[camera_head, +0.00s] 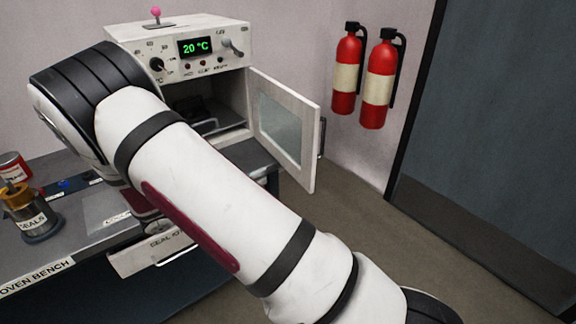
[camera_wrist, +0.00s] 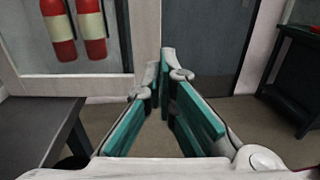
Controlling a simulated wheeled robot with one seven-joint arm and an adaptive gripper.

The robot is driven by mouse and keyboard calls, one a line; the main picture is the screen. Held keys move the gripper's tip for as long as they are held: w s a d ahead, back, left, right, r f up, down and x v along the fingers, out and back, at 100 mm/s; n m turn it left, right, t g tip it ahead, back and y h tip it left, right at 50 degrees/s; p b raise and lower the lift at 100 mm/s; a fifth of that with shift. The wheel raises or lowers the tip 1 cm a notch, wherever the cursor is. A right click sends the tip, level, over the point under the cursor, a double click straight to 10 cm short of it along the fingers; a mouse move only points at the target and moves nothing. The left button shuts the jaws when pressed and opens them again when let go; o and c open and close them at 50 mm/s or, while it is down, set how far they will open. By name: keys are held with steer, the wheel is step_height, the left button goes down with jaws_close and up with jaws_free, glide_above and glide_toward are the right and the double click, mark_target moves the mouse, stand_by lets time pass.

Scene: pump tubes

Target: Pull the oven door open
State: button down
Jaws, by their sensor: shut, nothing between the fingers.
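The white oven (camera_head: 170,32) stands on the bench with a green 20 °C display. Its windowed door (camera_head: 311,145) is swung wide open to the right, and the dark inside with a rack shows. A dark handle (camera_head: 321,138) shows at the door's free edge. In the wrist view the door's pale frame (camera_wrist: 147,35) fills the upper left, with its window beside it. My gripper (camera_wrist: 166,62) is shut and empty, its fingertips together near the frame's right edge. I cannot tell whether they touch it. In the head view my arm hides the gripper.
Two red fire extinguishers (camera_head: 346,75) hang on the wall right of the open door. The bench (camera_head: 90,215) holds a seals jar (camera_head: 38,222) and a red can (camera_head: 12,165) at left. A drawer (camera_head: 150,255) sits below. The floor (camera_head: 370,235) at right is clear.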

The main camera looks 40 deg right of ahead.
mark_target(312, 157)
steer(key=d, duration=0.9)
steer(key=s+d, duration=0.1)
steer(key=d, duration=0.3)
steer(key=shift+d, duration=0.3)
